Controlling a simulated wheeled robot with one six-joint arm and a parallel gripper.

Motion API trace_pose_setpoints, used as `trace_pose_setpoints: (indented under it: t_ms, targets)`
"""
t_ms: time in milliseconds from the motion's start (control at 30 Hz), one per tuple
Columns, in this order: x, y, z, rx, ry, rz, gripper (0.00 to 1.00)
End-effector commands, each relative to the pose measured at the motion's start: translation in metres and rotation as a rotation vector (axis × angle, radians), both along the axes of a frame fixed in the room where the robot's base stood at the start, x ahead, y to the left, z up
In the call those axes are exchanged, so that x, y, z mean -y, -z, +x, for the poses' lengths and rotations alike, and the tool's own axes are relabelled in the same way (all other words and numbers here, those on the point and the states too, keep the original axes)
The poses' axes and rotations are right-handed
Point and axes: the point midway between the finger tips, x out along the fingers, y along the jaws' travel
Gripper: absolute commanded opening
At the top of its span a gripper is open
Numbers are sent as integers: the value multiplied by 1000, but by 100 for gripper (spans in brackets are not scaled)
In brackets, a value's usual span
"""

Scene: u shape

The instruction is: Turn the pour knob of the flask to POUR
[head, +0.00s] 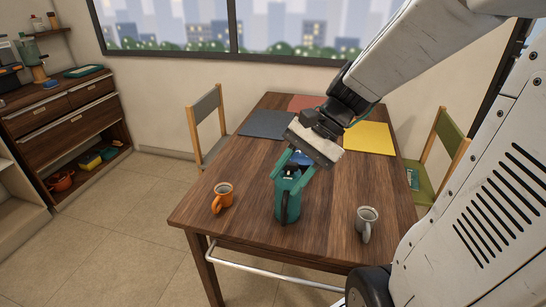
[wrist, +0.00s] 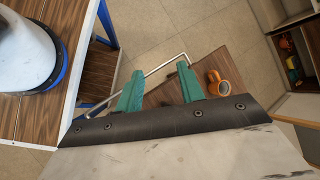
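The teal flask (head: 293,207) stands upright on the wooden table (head: 247,187) near its front edge in the head view, its dark handle facing me. A dark part (head: 291,170) shows at its top; I cannot make out the pour knob's marking or setting. My gripper (head: 289,176) is tilted right above the flask, its teal fingers spread around the top. I cannot tell whether they touch it. In the wrist view, the fingers (wrist: 160,70) are apart with floor and table edge seen between them; the flask does not show there.
An orange mug (head: 223,196) stands left of the flask and a grey mug (head: 367,220) right of it. Placemats, including a yellow one (head: 369,138), lie farther back. Chairs flank the table; a rail runs along its front.

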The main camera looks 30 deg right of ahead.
Motion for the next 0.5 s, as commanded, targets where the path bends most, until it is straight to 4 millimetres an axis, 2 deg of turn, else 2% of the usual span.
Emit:
trace_pose_setpoints:
  t_ms: [33,100,200,400,500]
  targets:
    - [15,9,17,-52,139,89,38]
    - [36,19,38,-108,321,208,38]
    - [71,34,63,-173,557,364,38]
    - [131,59,89,-247,879,584,38]
    - [146,65,94,-262,953,638,38]
